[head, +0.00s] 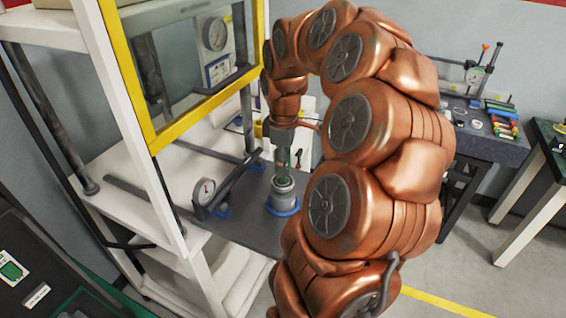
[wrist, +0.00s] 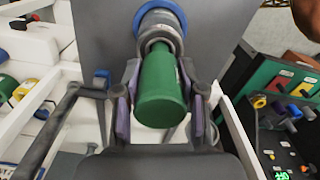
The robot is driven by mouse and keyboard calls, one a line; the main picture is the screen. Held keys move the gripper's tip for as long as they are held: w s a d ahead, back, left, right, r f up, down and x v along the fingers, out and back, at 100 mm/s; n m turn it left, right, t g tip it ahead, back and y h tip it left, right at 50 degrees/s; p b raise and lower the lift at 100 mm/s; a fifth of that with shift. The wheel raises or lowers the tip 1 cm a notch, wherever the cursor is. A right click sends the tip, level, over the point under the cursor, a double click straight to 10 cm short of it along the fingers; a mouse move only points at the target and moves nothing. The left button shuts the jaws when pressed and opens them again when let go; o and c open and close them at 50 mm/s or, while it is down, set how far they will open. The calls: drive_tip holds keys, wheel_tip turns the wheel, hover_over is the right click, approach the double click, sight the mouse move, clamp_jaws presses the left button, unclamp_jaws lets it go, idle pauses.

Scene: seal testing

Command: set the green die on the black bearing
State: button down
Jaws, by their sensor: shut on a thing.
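The green die (wrist: 162,92) is a smooth green cylinder, held upright between the fingers of my gripper (wrist: 161,78) in the wrist view. In the head view the gripper (head: 283,160) points down, with a bit of green showing between the fingers. Directly below is a grey round fixture (head: 284,186) with a blue ring at its base, standing on a dark plate. The fixture also shows past the die's far end in the wrist view (wrist: 160,20). I cannot tell whether the die touches it. I cannot clearly pick out a black bearing; the die may hide it.
A dial gauge (head: 204,191) stands on the dark plate (head: 240,228), left of the fixture. A white frame with a yellow-edged window (head: 190,70) rises close on the left. A side table (head: 505,150) with coloured tools is at the right.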

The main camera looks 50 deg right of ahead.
drive_tip(key=shift+f, duration=0.1)
drive_tip(key=shift+f+b, duration=0.9)
drive_tip(key=shift+f, duration=0.4)
drive_tip(key=shift+f+b, duration=0.25)
drive_tip(key=shift+b, duration=0.35)
idle(0.7)
drive_tip(key=c, duration=1)
unclamp_jaws()
drive_tip(key=o, duration=0.6)
drive_tip(key=shift+r, duration=0.15)
drive_tip(key=shift+r+p, duration=1.25)
drive_tip(key=shift+r, duration=3.3)
